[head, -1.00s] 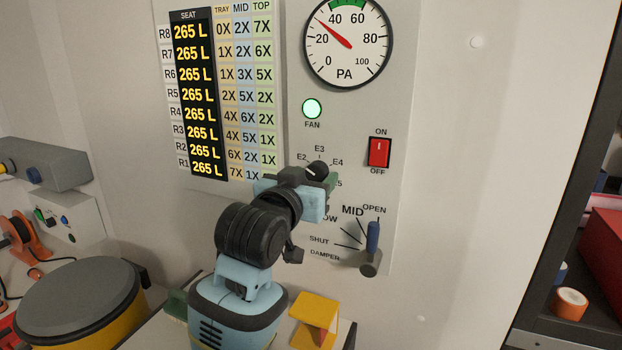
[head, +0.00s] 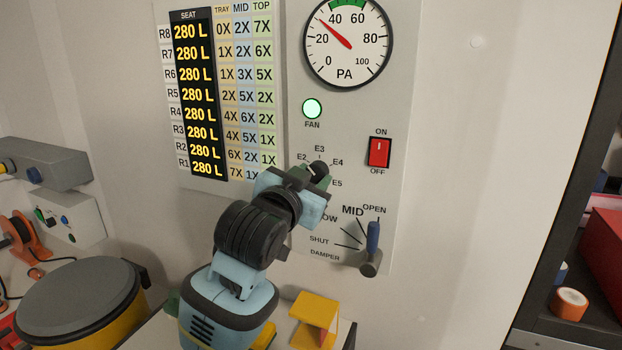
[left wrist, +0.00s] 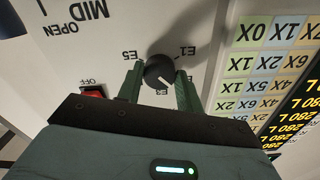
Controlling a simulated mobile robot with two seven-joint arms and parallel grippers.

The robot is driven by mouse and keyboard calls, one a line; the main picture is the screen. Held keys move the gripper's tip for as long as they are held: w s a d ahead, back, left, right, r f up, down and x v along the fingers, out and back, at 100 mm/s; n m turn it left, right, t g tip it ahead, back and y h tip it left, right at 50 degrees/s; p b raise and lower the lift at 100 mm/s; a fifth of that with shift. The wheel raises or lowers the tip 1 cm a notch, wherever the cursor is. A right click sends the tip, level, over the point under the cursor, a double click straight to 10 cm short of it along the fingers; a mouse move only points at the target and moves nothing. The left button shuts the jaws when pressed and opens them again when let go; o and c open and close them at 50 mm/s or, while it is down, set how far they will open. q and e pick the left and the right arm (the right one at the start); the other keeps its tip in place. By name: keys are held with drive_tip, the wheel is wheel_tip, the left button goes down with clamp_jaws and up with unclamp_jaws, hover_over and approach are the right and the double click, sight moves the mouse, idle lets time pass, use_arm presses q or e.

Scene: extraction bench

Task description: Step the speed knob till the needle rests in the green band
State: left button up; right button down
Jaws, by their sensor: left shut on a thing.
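The round PA gauge (head: 347,42) is on the wall panel. Its red needle (head: 334,33) points up-left, between 20 and 40, left of the green band (head: 347,4) at the top of the dial. The black speed knob (head: 318,170) sits among the labels E2 to E5. My left gripper (head: 309,176) is shut on the knob, with one green finger on each side. The left gripper (left wrist: 159,84) partly hides the labels. My right gripper is not in view.
Below the knob is the damper lever (head: 373,237) with a blue handle, turned up near OPEN. A red rocker switch (head: 379,152) is to the right. The FAN lamp (head: 312,108) is lit. The seat display (head: 193,95) reads 280 L in every row.

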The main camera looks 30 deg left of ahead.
use_arm(q)
drive_tip(key=shift+a+m, duration=0.1)
drive_tip(key=shift+m, duration=4.2)
drive_tip(key=o, duration=1)
drive_tip(key=s, duration=0.7)
drive_tip(key=shift+s+d, duration=0.25)
drive_tip(key=shift+s, duration=0.15)
